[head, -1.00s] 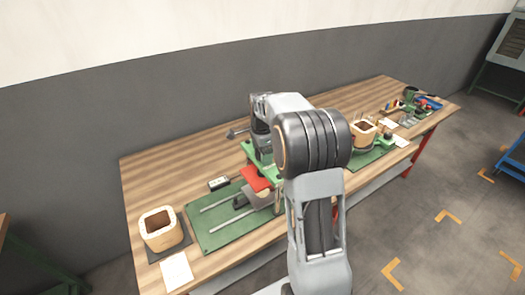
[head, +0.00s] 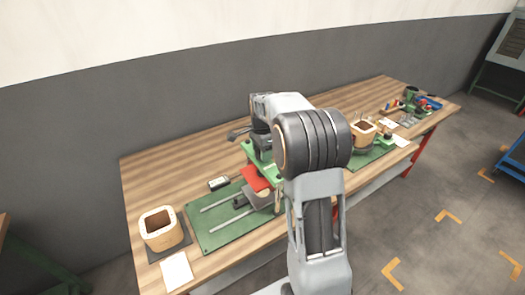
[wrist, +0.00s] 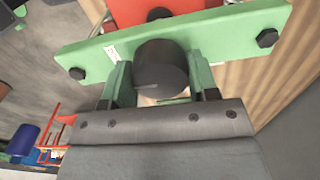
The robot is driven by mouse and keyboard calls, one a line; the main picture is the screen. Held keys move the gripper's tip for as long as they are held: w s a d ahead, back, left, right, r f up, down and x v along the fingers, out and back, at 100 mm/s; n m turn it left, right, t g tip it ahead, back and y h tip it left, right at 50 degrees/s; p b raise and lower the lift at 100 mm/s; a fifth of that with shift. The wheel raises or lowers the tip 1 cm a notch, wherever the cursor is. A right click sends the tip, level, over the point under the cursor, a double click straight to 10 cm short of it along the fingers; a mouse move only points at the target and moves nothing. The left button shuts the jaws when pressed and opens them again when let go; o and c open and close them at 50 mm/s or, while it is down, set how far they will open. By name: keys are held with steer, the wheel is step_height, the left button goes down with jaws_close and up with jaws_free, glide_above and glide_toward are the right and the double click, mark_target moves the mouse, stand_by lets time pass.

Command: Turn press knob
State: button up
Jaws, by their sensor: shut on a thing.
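The press is a green frame (head: 262,170) with a red block (head: 255,178) under it, on a green base plate on the workbench. In the wrist view its green crossbar (wrist: 225,32) runs across the top, with dark bolts at its ends. The press knob (wrist: 161,62) is a dark round cylinder on the crossbar. My gripper (wrist: 161,82) has a green finger on each side of the knob and is shut on it. In the head view my arm hides the knob and the fingers.
The workbench (head: 150,180) holds a wooden coil block (head: 160,229) at left front, a white paper (head: 176,271), and a small meter (head: 218,183). Another coil block (head: 362,132) and several tools stand at right. The bench's back left is clear.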

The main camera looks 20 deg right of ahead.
steer(key=n, duration=1.2)
steer(key=shift+n, duration=0.3)
steer(key=n, duration=0.4)
steer(key=shift+n, duration=0.3)
steer(key=n, duration=1.3)
steer(key=shift+r+n, duration=0.1)
steer(key=shift+n, duration=2.3)
